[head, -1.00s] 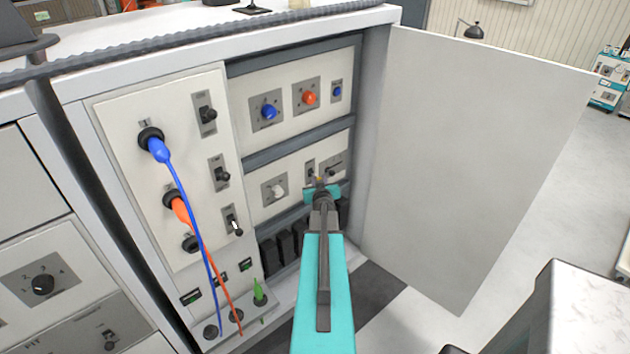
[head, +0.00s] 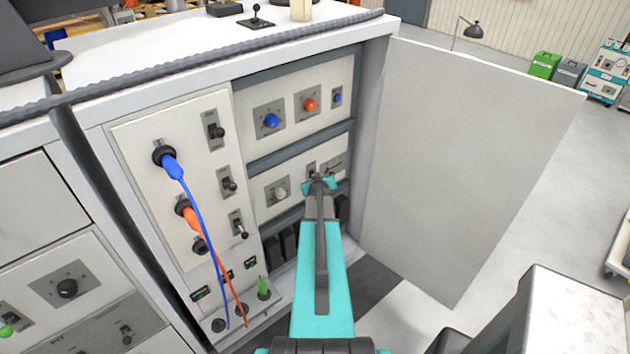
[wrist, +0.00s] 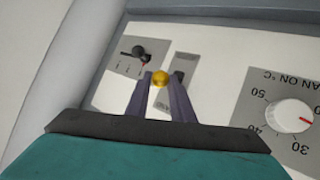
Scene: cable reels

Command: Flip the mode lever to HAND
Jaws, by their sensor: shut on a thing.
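My gripper (head: 318,182) is at the lower panel (head: 257,210) inside the open cabinet. In the wrist view its two dark fingers (wrist: 161,92) are shut on a small yellow ball knob (wrist: 160,78), which looks like the tip of a lever. The knob is in front of a narrow grey switch plate (wrist: 190,58) with a dark block on it. The knob's stem and base are hidden by the fingers.
A black-knobbed lever (wrist: 139,53) on a scaled plate is close beside the fingers. A white fan dial (wrist: 290,114) is on the other side. The open cabinet door (head: 465,165) stands to the right. Blue (head: 197,235) and orange (head: 216,265) cables hang at the left.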

